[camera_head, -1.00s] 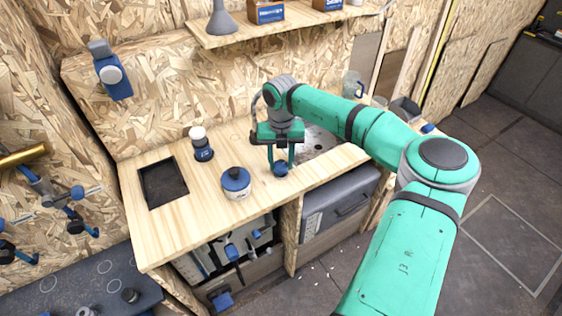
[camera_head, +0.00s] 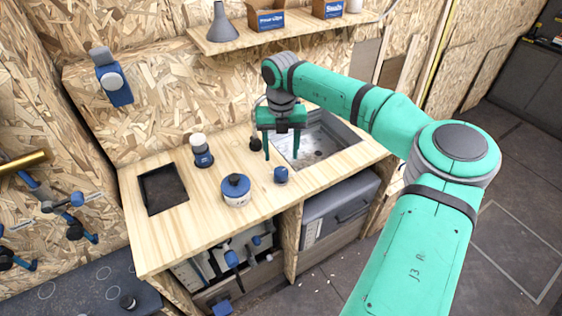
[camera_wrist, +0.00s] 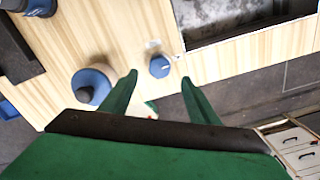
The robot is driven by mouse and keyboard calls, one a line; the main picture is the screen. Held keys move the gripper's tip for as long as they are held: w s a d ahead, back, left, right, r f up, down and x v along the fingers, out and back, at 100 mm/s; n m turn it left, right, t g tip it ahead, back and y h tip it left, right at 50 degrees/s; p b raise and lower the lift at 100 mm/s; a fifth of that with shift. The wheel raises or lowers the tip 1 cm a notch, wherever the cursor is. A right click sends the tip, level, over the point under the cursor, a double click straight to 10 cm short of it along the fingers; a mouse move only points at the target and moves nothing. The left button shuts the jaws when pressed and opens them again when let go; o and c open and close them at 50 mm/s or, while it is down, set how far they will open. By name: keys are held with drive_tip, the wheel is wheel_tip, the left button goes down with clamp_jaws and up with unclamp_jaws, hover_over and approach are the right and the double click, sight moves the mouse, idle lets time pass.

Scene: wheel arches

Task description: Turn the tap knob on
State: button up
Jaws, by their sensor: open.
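A small blue knob (camera_head: 281,174) stands on the wooden counter in front of the sink's left end in the head view. It also shows in the wrist view (camera_wrist: 159,66), between the tips of my fingers in the picture. My gripper (camera_head: 281,157) is open and empty, fingers pointing down. In the head view its fingertips appear just behind or above the knob, apart from it. A dark curved pipe, perhaps the tap, shows partly behind my gripper; the rest is hidden. I cannot tell the knob's turn angle.
A sunken metal sink (camera_head: 345,131) lies right of my gripper. A blue-and-white round container (camera_head: 236,194) and a white-topped blue bottle (camera_head: 201,150) stand to the left. A dark recessed tray (camera_head: 163,188) is farther left. A shelf (camera_head: 240,40) with boxes hangs above the counter.

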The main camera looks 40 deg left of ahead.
drive_tip(key=shift+r, duration=1.7)
